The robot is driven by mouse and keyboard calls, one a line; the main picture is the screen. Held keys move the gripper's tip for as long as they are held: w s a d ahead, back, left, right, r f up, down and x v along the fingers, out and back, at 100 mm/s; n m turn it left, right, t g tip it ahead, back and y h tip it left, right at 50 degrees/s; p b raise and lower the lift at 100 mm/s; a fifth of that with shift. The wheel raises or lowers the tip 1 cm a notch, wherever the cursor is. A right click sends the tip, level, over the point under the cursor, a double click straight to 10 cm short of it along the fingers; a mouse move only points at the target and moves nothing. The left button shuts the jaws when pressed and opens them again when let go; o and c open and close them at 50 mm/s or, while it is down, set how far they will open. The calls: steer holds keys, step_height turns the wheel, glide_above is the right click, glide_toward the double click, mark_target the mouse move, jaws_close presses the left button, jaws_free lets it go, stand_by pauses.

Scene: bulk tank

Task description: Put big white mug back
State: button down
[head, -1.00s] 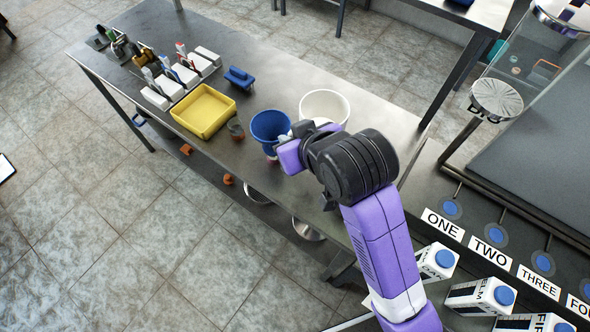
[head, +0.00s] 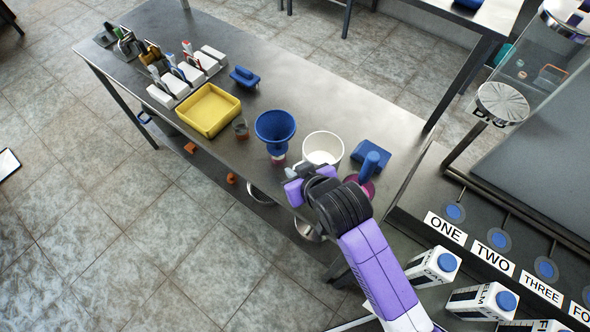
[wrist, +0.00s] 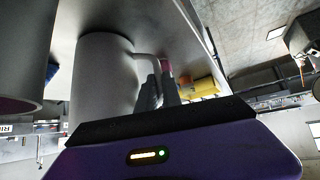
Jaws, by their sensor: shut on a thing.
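The big white mug (head: 323,146) is upright over the near edge of the steel bench, to the right of the blue funnel-shaped cup (head: 275,128). My gripper (head: 296,181) is at the mug's near left side. In the wrist view the mug's pale wall (wrist: 100,75) fills the left middle, with its handle (wrist: 148,62) reaching to my gripper's fingers (wrist: 158,92). The fingers are shut on the handle; the exact contact is partly hidden. The mug's base is close to the bench top; I cannot tell whether it touches.
A blue tool with an upright handle (head: 371,164) stands close right of the mug, beside a magenta round thing (head: 360,187). A small brownish cup (head: 240,129) and yellow tray (head: 208,110) lie left. The bench behind the mug is clear.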

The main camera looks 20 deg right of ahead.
steer(key=shift+f, duration=0.1)
steer(key=c, duration=1.5)
jaws_free()
steer(key=shift+s+r, duration=0.1)
steer(key=shift+r, duration=0.15)
steer(key=v, duration=1.1)
steer(key=shift+s+d+r, duration=0.1)
steer(key=shift+s+r, duration=0.1)
steer(key=shift+s, duration=0.05)
